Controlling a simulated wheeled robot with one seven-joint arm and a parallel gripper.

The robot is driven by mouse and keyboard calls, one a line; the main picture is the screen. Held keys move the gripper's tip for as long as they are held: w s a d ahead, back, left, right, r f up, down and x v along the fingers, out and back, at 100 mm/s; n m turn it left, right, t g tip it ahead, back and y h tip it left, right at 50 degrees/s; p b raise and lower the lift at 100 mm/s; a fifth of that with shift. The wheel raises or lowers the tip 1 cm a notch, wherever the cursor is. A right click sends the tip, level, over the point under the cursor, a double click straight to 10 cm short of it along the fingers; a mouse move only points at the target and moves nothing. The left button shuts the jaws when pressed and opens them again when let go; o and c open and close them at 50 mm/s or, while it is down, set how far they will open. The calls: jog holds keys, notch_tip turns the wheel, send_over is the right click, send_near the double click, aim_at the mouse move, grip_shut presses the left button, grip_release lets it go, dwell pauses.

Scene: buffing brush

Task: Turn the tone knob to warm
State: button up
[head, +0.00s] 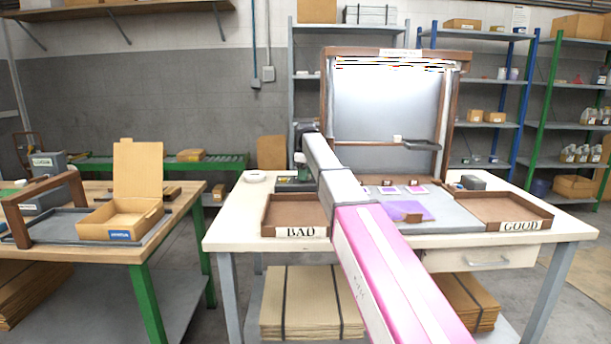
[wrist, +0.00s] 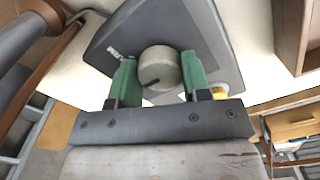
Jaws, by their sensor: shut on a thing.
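The tone knob (wrist: 158,70) is a round grey knob on the face of a dark grey control box (wrist: 205,30) in the wrist view. A dark pointer line shows near its lower edge, slanting to the lower left. White lettering on the box left of the knob is too small and partly covered to read surely. My gripper (wrist: 159,74) has its green fingers on both sides of the knob and is shut on it.
A yellow part (wrist: 216,92) sits close to the right finger. The BAD tray (head: 280,214) lies in front of the box, and the GOOD tray (head: 530,212) is at the right.

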jog(key=m, duration=0.9)
jog(key=shift+m, duration=0.3)
dwell(0.6)
jog(key=o, duration=0.9)
notch_tip(320, 180, up, 11)
jog(key=shift+f, duration=0.1)
